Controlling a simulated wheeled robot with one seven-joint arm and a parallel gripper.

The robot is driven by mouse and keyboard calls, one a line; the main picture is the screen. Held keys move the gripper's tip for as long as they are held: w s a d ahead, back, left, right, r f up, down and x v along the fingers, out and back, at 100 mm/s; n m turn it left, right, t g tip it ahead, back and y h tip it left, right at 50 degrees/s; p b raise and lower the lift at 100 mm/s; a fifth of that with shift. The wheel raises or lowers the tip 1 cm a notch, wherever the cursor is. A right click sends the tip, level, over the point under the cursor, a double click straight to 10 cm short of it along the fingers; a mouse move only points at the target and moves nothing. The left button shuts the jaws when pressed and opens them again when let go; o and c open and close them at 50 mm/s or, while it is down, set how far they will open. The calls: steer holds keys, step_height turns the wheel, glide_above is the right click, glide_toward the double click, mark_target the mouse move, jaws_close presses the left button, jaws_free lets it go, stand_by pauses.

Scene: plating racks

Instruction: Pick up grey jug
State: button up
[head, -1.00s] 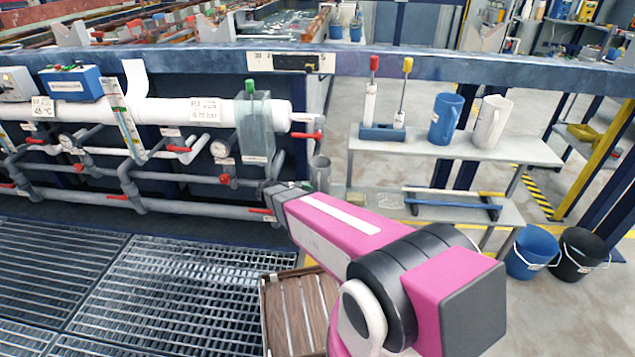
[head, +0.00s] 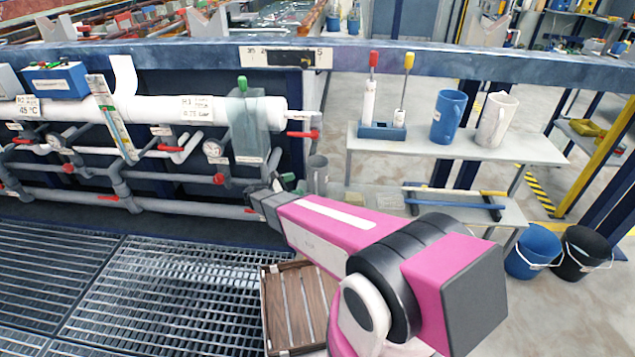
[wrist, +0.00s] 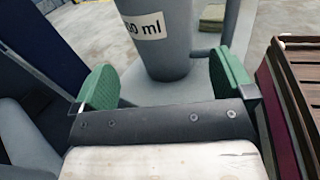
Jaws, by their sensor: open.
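The grey jug (wrist: 160,45) stands upright in the wrist view, with a white label ending in "ml" on its side; its top is cut off by the frame. In the head view the jug (head: 318,174) is a small grey cylinder just beyond the end of my arm, its lower part partly hidden. My gripper (wrist: 165,82) is open, with one green finger on each side of the jug's lower part in the wrist view. I cannot tell whether either finger touches it. In the head view my gripper (head: 286,183) is small and mostly hidden by its own body.
Pipes with red valve handles (head: 219,179) run close to the left of my gripper. A wooden crate (head: 268,310) stands below my arm. A bench (head: 540,150) at the right holds a blue jug (head: 447,118) and a white jug (head: 494,120). Two buckets (head: 533,252) stand on the floor.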

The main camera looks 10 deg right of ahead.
mark_target(312, 180)
steer(key=x, duration=0.8)
steer(key=shift+w+f, duration=0.1)
steer(key=shift+f, duration=0.05)
steer(key=c, duration=1.1)
